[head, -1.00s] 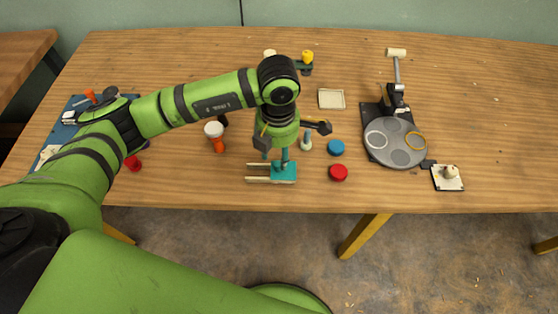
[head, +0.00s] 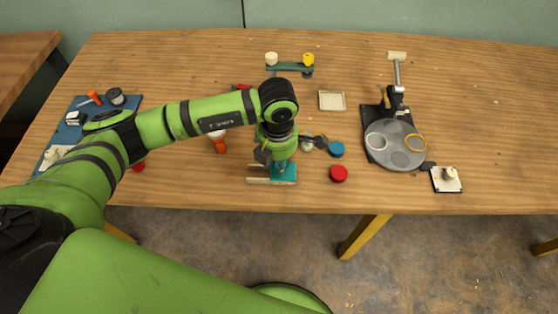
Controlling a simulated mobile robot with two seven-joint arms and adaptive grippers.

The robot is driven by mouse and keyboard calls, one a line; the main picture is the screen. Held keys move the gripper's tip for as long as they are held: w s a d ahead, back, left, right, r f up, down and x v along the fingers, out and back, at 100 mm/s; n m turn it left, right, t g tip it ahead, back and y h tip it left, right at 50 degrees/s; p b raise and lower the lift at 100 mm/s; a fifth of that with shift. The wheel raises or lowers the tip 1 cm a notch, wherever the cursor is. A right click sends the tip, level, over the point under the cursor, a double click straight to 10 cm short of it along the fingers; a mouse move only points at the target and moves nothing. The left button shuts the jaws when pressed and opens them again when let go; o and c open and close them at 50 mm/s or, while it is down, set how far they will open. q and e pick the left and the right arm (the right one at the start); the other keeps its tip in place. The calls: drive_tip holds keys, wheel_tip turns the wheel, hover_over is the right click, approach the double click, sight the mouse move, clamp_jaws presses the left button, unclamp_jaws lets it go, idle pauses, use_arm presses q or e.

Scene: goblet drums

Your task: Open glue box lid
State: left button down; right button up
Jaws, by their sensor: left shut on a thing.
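A teal block-like part (head: 289,175), which I take to be the glue box lid, lies near the table's front edge. Pale wooden strips (head: 256,181) reach left from under it. My left gripper (head: 279,166) points down right over the teal part and is shut on it. The wrist and fingers hide the top of the part and the exact grip. No gap under the teal part can be made out. My right gripper is not in view.
To the right are a blue disc (head: 336,149), a red disc (head: 339,173) and a grey round plate stand (head: 395,145). A white and orange bottle (head: 219,144) stands left, partly under my arm. A pale tray (head: 332,100) and a teal rack (head: 290,68) lie behind.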

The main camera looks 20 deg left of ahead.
use_arm(q)
drive_tip(key=a, duration=0.2)
drive_tip(key=s+a+b, duration=0.1)
drive_tip(key=a, duration=0.2)
drive_tip(key=shift+s+a+b, duration=0.35)
drive_tip(key=shift+b, duration=0.05)
drive_tip(key=c, duration=1.1)
unclamp_jaws()
wheel_tip(320, 180, up, 12)
drive_tip(key=shift+d, duration=0.1)
drive_tip(key=shift+s+f, duration=0.1)
